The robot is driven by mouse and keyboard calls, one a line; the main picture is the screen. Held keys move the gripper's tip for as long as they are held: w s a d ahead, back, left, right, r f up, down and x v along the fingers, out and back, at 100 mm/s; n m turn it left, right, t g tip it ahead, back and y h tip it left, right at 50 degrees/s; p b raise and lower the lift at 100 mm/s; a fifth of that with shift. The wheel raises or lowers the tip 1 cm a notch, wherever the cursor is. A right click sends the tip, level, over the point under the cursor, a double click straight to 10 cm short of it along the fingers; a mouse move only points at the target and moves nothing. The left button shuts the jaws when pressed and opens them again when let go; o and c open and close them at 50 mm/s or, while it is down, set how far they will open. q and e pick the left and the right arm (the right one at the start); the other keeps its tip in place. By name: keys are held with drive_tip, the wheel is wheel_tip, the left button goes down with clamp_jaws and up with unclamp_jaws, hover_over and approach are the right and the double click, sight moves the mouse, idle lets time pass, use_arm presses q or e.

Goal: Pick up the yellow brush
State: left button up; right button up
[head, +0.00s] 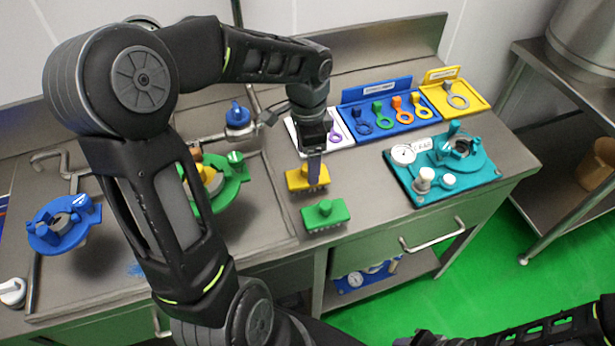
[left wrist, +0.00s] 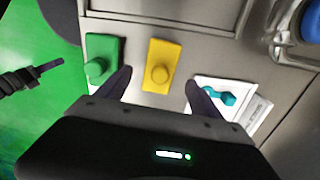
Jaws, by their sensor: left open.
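The yellow brush (head: 296,180) lies on the steel counter with its round knob up, just behind the green brush (head: 325,215). My left gripper (head: 314,172) points down over it, partly covering it in the head view. In the left wrist view the yellow brush (left wrist: 161,68) shows between the two spread fingers of the left gripper (left wrist: 158,88). The fingers look apart from it, and nothing is held. The green brush (left wrist: 101,62) is close to one finger in that view. Part of my right gripper (left wrist: 42,76) shows at the left edge, away from the counter; its jaws are unclear.
A white tray (head: 343,145), a blue tray (head: 385,128) with several ring tools and a yellow tray (head: 478,103) line the back. A teal board (head: 405,190) with valve parts sits right. A sink with blue and green valve parts (head: 230,185) is left.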

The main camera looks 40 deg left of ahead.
use_arm(q)
drive_tip(key=shift+f+p, duration=0.45)
drive_tip(key=shift+f, duration=1.95)
drive_tip(key=shift+c, duration=0.2)
drive_tip(key=c, duration=1.5)
drive_tip(key=shift+o, duration=0.2)
drive_tip(key=shift+r, duration=0.1)
wheel_tip(320, 180, up, 10)
drive_tip(key=shift+f+b, duration=0.1)
drive_tip(key=shift+b, duration=0.4)
